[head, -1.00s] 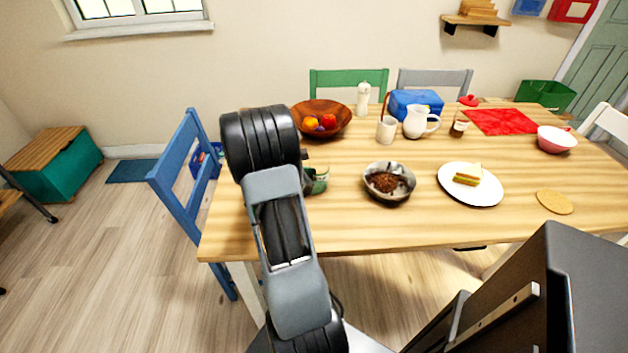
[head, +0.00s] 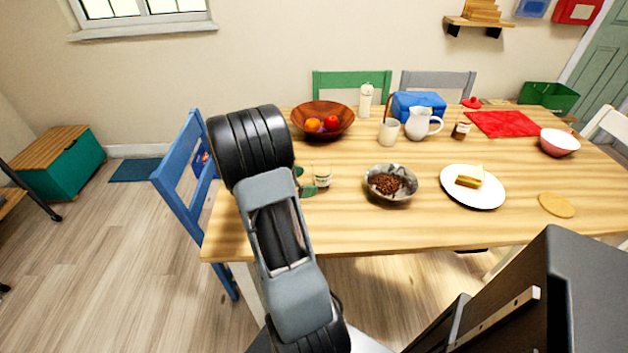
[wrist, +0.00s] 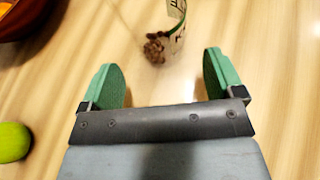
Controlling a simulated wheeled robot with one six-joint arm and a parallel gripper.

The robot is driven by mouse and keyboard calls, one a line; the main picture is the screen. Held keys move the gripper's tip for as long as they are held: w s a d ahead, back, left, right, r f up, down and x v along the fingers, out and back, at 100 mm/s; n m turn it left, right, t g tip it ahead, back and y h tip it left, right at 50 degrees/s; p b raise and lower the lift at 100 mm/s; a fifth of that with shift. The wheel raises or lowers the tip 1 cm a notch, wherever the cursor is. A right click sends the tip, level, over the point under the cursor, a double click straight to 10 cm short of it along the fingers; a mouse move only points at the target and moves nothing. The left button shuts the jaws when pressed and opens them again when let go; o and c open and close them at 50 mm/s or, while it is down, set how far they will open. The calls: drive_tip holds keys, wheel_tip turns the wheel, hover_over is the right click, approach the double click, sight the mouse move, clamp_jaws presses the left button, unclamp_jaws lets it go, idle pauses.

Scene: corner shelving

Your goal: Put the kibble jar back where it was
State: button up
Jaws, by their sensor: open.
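The kibble jar (head: 322,176), a small clear jar with a pale label, stands on the left part of the wooden table. In the wrist view the jar (wrist: 176,28) is cut by the top edge, with brown kibble showing at its lower end. My gripper (wrist: 160,66) is open, its two green fingers apart with bare table between them. The jar lies just beyond the fingertips, apart from them. In the head view my arm hides most of the gripper (head: 304,183), just left of the jar.
A metal bowl of kibble (head: 391,184) stands to the jar's right, then a plate with a sandwich (head: 472,187). Behind are a wooden fruit bowl (head: 322,119), a mug (head: 388,132) and a white pitcher (head: 421,123). A green fruit (wrist: 13,142) shows at the wrist view's left.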

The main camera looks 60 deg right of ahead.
drive_tip(key=v, duration=0.7)
drive_tip(key=shift+a+r+p, duration=0.15)
drive_tip(key=shift+a+p, duration=0.1)
drive_tip(key=shift+p, duration=0.1)
drive_tip(key=s+a+r+m+t+y, duration=0.1)
drive_tip(key=a+m+t+y, duration=0.4)
drive_tip(key=a, duration=0.9)
drive_tip(key=s+a+r+m+t+y, duration=0.2)
drive_tip(key=a+r+m+t+y, duration=0.2)
drive_tip(key=a, duration=1)
drive_tip(key=m+t+y, duration=0.1)
drive_tip(key=m+y, duration=0.1)
drive_tip(key=m, duration=0.1)
drive_tip(key=shift+r, duration=0.15)
drive_tip(key=shift+s, duration=0.15)
